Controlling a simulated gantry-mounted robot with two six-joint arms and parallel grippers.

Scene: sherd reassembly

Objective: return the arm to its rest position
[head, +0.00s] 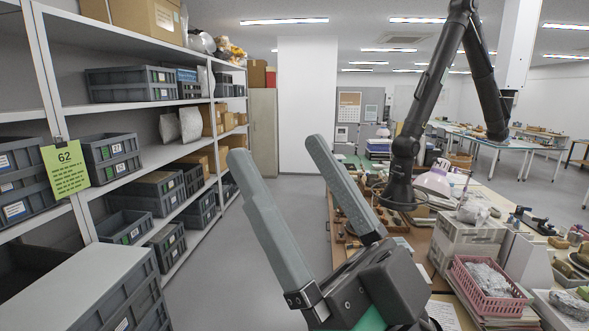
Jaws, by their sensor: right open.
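My right gripper (277,148) shows large in the lower middle of the head view. Its two long grey fingers point up and to the left, spread wide apart with nothing between them. The gripper is in front of the aisle floor and the left edge of the worktable (341,258), and it hides part of that table. A dark jointed arm hangs in from the top right, over the table. My left gripper does not show.
Shelving (150,153) with grey crates (132,84) lines the left side. A grey crate stack (85,290) stands at the lower left. A pink basket (487,285) and a white box (466,240) crowd the table at right. The aisle floor (215,270) is clear.

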